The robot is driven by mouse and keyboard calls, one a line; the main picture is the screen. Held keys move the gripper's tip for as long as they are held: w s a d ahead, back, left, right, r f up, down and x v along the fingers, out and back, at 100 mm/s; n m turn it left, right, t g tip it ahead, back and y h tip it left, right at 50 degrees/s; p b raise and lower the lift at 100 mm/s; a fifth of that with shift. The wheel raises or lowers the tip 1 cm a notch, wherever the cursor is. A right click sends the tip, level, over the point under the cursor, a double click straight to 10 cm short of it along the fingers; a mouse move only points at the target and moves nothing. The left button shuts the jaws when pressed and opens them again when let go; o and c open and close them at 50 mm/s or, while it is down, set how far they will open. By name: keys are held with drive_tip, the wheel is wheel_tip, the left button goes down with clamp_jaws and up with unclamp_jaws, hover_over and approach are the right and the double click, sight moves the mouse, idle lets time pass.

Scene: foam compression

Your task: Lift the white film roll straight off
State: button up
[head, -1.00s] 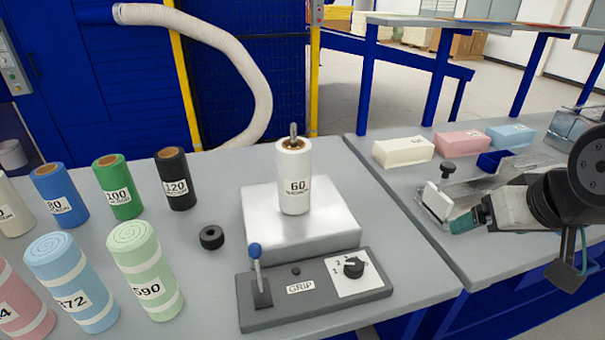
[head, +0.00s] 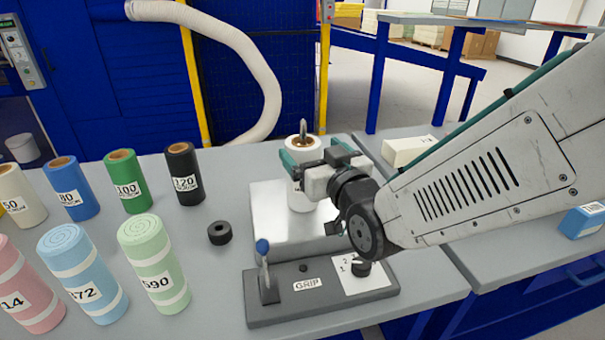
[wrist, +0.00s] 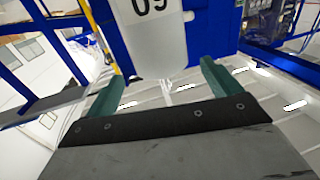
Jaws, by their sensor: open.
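The white film roll (head: 297,199) stands upright on the metal block (head: 262,222), with a metal spindle tip (head: 302,128) poking out of its brown core. My gripper (head: 293,163) is at the roll's upper half, reaching in from the right, and hides part of it. In the wrist view the roll (wrist: 152,48) appears upside down with its number label. It shows between the two green fingers of my open gripper (wrist: 163,88), with a gap on each side. Whether either finger touches the roll cannot be told.
A black ring (head: 219,233) lies on the table left of the block. A grip panel (head: 330,300) with a blue-knobbed lever (head: 265,265) and a dial sits in front. Several coloured rolls stand at left, the black one (head: 184,173) nearest. A cream block (head: 405,150) lies behind my arm.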

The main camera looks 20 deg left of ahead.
sight(304, 141)
drive_tip(key=x, duration=0.5)
drive_tip(key=shift+a+r, duration=0.1)
drive_tip(key=shift+r, duration=0.1)
drive_tip(key=c, duration=1.7)
drive_tip(key=shift+r, duration=0.1)
